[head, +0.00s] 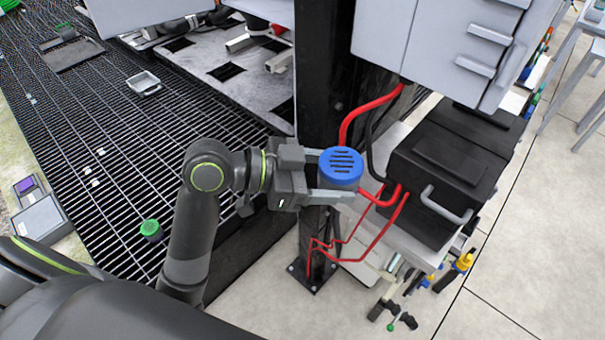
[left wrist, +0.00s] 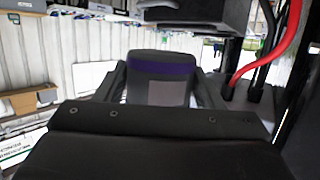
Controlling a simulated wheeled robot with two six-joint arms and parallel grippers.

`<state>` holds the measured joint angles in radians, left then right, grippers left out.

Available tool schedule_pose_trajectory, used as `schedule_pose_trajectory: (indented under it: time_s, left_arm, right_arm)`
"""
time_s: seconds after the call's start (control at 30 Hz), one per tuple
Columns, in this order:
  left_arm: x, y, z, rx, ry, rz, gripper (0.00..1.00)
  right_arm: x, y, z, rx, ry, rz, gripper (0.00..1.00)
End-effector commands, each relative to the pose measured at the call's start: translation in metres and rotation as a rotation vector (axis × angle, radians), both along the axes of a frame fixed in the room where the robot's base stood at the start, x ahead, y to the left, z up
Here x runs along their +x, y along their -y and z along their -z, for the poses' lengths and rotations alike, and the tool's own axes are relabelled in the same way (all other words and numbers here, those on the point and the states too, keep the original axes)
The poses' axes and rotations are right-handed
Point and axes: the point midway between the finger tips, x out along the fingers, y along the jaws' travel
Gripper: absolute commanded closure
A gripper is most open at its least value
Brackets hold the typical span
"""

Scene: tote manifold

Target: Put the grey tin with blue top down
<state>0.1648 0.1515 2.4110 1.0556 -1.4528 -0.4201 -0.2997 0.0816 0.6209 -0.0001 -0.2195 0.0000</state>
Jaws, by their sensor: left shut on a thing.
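The grey tin with blue top (head: 341,164) is held upright between the fingers of my left gripper (head: 335,178). Its slotted blue lid faces the head camera, and the fingers hide most of its grey body. In the left wrist view the tin (left wrist: 162,75) sits between the two fingers, with a dark blue-purple band and a grey patch on its side. The tin appears in front of a dark post, with no surface seen touching its underside. My right gripper is not in view.
A black case with a handle (head: 446,175) and red hoses (head: 372,112) are close on the right. Black grating (head: 110,130) lies on the left, with a green-topped item (head: 151,229) and a small tray (head: 143,83). Pale floor (head: 255,308) is open in front.

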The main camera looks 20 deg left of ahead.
Motion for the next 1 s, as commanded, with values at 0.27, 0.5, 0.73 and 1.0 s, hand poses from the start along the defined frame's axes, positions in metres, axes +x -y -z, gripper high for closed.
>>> schedule_pose_trajectory:
  time_s: [0.27, 0.5, 0.73, 1.0]
  left_arm:
    - [0.0, 0.025, -0.013, -0.002, 0.0, 0.124, 0.63]
    - [0.008, 0.034, -0.004, 0.0, -0.005, 0.204, 0.63]
    - [0.023, 0.05, 0.014, -0.003, -0.005, 0.354, 0.63]
    - [0.037, 0.064, 0.031, -0.001, -0.002, 0.489, 0.63]
  right_arm:
    - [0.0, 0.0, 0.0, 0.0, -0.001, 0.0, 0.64]
    - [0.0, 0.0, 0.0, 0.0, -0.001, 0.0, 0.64]
    - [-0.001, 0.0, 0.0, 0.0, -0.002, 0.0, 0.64]
    - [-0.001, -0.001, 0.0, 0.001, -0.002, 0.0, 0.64]
